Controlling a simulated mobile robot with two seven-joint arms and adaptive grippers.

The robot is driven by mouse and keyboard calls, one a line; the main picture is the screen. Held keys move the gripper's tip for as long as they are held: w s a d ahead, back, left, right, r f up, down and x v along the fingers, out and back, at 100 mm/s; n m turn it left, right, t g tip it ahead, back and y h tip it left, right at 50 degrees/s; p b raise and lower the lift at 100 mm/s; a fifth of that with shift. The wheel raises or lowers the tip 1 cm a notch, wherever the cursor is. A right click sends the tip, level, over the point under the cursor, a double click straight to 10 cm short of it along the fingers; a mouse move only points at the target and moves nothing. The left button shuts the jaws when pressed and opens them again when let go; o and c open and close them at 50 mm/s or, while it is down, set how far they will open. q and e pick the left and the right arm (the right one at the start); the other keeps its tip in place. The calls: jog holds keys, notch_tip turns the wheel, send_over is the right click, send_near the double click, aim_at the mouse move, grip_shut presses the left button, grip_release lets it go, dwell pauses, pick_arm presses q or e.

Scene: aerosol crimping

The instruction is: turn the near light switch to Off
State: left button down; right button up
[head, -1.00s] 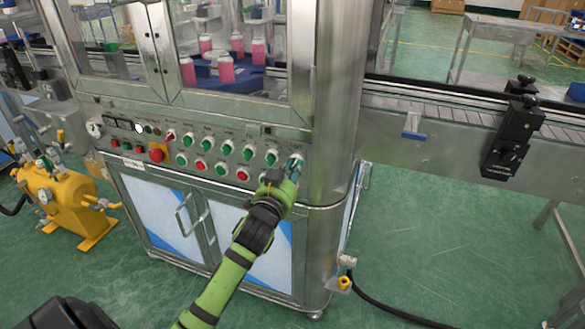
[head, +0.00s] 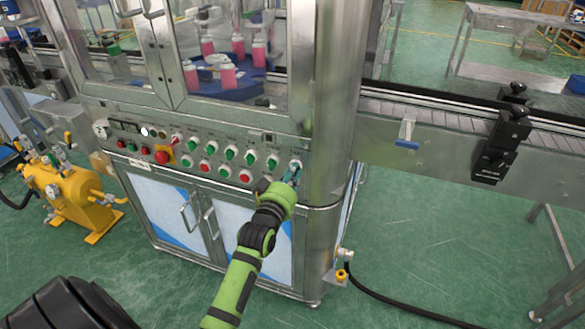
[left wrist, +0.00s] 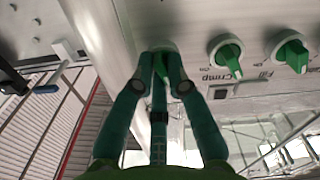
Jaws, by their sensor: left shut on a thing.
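The near light switch is a green rotary knob (left wrist: 162,64) at the right end of the machine's control panel. In the head view only its pale base (head: 296,164) shows clearly, at the right end of the upper knob row. My left gripper (head: 291,179) reaches it from the front. My right gripper is not in view.
More green knobs (left wrist: 228,54) sit close beside the gripped one. A red emergency button (head: 162,157) is further left on the panel. A conveyor (head: 440,125) extends to the right. A yellow tank (head: 70,190) stands on the floor at left.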

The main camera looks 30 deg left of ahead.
pick_arm(q)
jog(key=shift+n+p, duration=0.5)
jog(key=shift+n, duration=0.6)
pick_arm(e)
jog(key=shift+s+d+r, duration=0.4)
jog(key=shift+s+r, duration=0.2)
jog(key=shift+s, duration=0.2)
pick_arm(q)
jog(key=c, duration=1.2)
grip_release()
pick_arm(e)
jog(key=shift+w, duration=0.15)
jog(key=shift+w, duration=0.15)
pick_arm(q)
jog(key=v, duration=1.2)
